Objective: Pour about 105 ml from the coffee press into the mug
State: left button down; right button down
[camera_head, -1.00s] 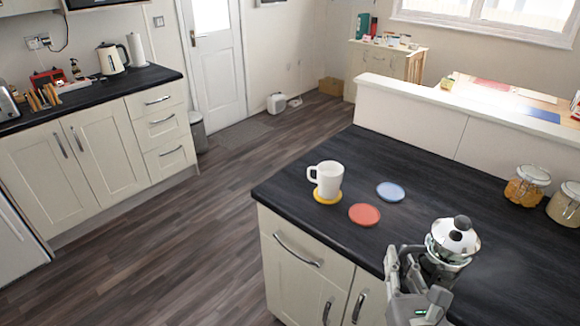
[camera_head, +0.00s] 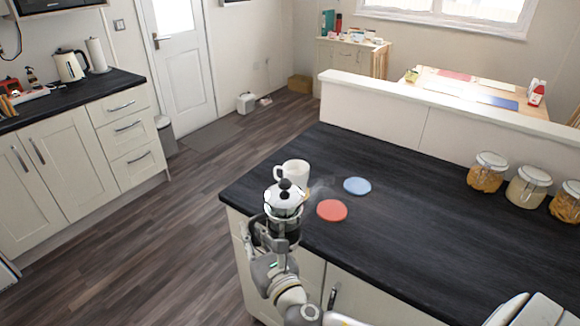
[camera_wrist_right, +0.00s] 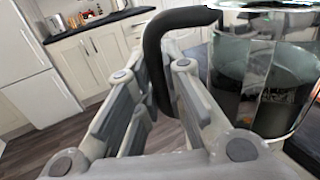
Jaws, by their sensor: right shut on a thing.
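The coffee press (camera_head: 284,206), with a shiny domed lid and black knob, is held at the near-left edge of the dark counter. It looks about upright. My right gripper (camera_head: 257,232) is shut on its black handle (camera_wrist_right: 154,62). In the right wrist view, the fingers (camera_wrist_right: 155,100) are around the handle, and the glass body (camera_wrist_right: 262,85) shows dark contents. The white mug (camera_head: 295,171) stands upright on the counter just behind the press, which hides its lower part. The mug's inside cannot be made out. My left gripper is not in view.
A red coaster (camera_head: 332,210) and a blue coaster (camera_head: 357,186) lie right of the mug. Several glass jars (camera_head: 487,172) stand at the counter's right, by a low wall (camera_head: 385,115). The counter's middle is clear.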

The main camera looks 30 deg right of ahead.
jog(key=w+f+h+p, duration=0.1)
jog(key=w+f, duration=0.2)
jog(key=w, duration=1.8)
jog(key=shift+d+m+h, duration=0.3)
jog(key=shift+d+m, duration=0.05)
jog(key=shift+m, duration=0.05)
jog(key=shift+s+r+p, duration=0.1)
jog(key=shift+r+p, duration=0.1)
jog(key=shift+p, duration=0.15)
jog(key=d+r+m+p, duration=0.2)
jog(key=d+r+m, duration=0.4)
jog(key=r+m, duration=0.4)
jog(key=shift+s+m, duration=0.3)
jog(key=shift+s, duration=0.1)
jog(key=shift+r, duration=0.2)
jog(key=shift+d+r+m, duration=0.15)
jog(key=shift+r+m, duration=0.1)
jog(key=shift+m, duration=0.15)
